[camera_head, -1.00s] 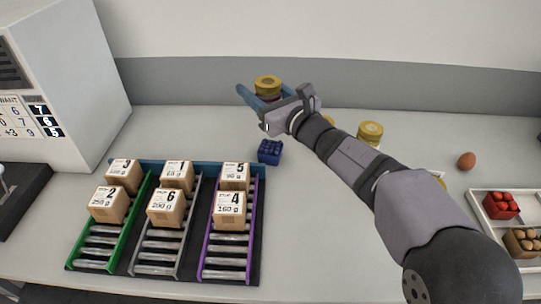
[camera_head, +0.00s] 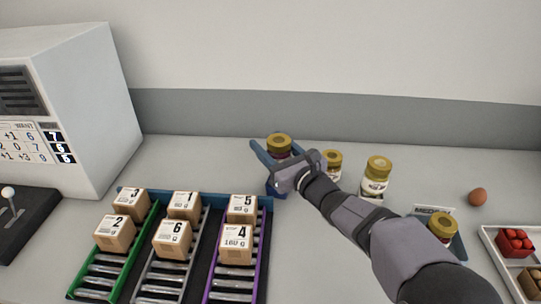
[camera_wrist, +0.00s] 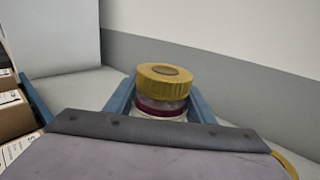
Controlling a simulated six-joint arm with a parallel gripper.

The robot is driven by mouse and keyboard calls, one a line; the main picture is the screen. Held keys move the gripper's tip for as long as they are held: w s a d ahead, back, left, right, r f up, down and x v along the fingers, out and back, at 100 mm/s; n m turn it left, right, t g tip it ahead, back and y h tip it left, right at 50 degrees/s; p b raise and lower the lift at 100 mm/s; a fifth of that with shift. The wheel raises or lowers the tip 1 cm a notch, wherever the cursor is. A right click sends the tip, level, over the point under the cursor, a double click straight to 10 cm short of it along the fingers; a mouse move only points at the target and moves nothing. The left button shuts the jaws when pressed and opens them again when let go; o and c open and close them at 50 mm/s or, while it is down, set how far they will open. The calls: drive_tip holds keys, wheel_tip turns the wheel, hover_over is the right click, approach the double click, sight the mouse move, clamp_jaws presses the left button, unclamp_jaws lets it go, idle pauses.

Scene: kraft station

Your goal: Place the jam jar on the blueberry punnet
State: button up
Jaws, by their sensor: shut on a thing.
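The jam jar (camera_head: 279,143), with a yellow lid and dark red contents, is between the two blue fingers of my gripper (camera_head: 277,158). My gripper is shut on it and the jar stands upright. In the wrist view its yellow lid (camera_wrist: 165,73) and a band of red show between the fingers; its lower part is hidden. I cannot tell whether the jar touches the punnet.
Several numbered boxes (camera_head: 173,238) sit on roller lanes at the front left. Yellow-lidded jars (camera_head: 376,175) stand to the right of my gripper, with one (camera_head: 442,228) near a blue tray. An egg (camera_head: 477,197) and a white crate (camera_head: 501,262) are farther right.

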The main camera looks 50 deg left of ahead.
drive_tip(key=shift+f, duration=1.7)
drive_tip(key=shift+f, duration=0.2)
drive_tip(key=o, duration=1.3)
drive_tip(key=shift+o, duration=0.2)
drive_tip(key=shift+r, duration=0.15)
drive_tip(key=d, duration=0.3)
drive_tip(key=s+d+b, duration=0.1)
drive_tip(key=d, duration=0.3)
drive_tip(key=d+b, duration=0.1)
drive_tip(key=d, duration=0.3)
drive_tip(key=shift+s, duration=0.35)
drive_tip(key=shift+s+d, duration=0.1)
drive_tip(key=shift+d, duration=0.35)
